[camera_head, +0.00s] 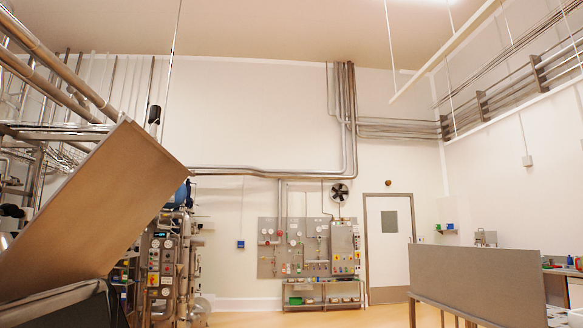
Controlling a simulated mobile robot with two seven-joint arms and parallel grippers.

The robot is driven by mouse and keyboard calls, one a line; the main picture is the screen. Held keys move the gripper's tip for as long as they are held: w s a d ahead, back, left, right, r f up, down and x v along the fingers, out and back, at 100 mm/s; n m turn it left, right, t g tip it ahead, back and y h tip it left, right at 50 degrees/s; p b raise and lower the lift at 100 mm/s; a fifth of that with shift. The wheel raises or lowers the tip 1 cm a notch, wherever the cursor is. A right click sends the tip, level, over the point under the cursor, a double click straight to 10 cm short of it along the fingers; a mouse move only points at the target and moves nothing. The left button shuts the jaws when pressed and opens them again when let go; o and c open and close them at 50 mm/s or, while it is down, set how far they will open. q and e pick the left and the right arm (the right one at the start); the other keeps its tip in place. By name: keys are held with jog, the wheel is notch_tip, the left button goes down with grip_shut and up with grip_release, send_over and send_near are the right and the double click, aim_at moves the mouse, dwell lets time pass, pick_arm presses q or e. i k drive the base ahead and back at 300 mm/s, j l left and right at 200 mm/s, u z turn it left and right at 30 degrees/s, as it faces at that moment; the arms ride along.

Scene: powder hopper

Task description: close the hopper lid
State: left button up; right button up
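The hopper lid (105,200) is a large flat tan-brown panel with a grey edge, at the left of the head view. It stands open, tilted up steeply with its upper end toward the right. Below it, the grey top edge of the hopper (52,302) shows at the lower left corner. The rest of the hopper is cut off by the frame. Where the lid joins the hopper is not clear. Neither of my grippers is in view.
A grey panel (478,284) on metal legs stands at the lower right. Machinery with gauges (163,265) stands just right of the lid. A wall panel with valves (308,247) and a white door (388,245) are at the back. Orange floor (300,319) shows between.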

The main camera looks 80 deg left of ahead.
aim_at(83, 231)
jog(key=u, duration=1.55)
